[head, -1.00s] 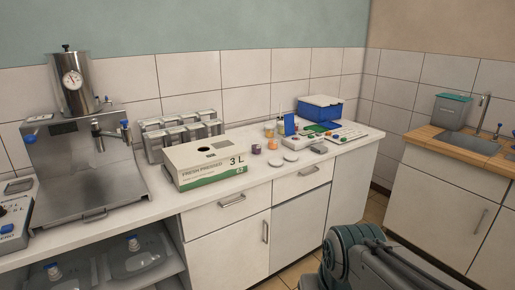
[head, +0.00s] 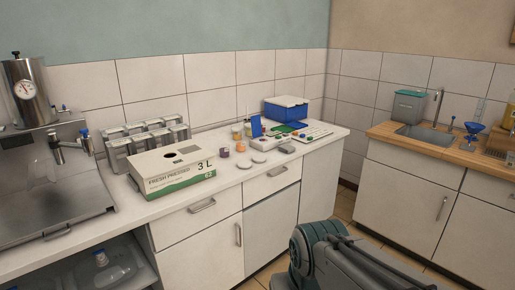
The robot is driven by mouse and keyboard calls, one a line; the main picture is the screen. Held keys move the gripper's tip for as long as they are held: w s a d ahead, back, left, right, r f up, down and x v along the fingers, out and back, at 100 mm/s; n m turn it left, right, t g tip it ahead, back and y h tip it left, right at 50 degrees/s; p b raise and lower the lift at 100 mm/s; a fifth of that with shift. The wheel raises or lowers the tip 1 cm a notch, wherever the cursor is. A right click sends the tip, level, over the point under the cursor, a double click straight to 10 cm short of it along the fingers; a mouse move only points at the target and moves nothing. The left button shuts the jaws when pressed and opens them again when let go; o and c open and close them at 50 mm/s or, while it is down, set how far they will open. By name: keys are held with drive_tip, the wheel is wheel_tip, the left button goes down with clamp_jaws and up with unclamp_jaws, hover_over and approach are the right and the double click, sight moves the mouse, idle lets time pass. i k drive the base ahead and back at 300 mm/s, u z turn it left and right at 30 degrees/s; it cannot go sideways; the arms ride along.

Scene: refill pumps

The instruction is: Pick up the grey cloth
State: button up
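I cannot pick out the grey cloth for certain. A small flat grey piece (head: 286,149) lies near the front edge of the white counter, right of two pale round discs; it is too small to tell if it is cloth. My folded arm fills the lower right of the head view, in front of the cabinets. My gripper is not in view.
The white counter (head: 120,218) holds a steel machine (head: 50,185), a carton (head: 165,180), several grey canisters (head: 120,155) and a blue box (head: 287,108). At right, a wooden worktop (head: 385,132) has a sink (head: 425,137), a grey bin (head: 408,107) and a blue funnel (head: 474,138).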

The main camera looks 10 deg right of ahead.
sight(285, 148)
drive_tip(key=z, duration=0.7)
drive_tip(key=i, duration=1.2)
drive_tip(key=z, duration=0.5)
drive_tip(key=i, duration=1.4)
drive_tip(key=u, duration=1.1)
drive_tip(key=i, duration=0.65)
drive_tip(key=u, duration=0.5)
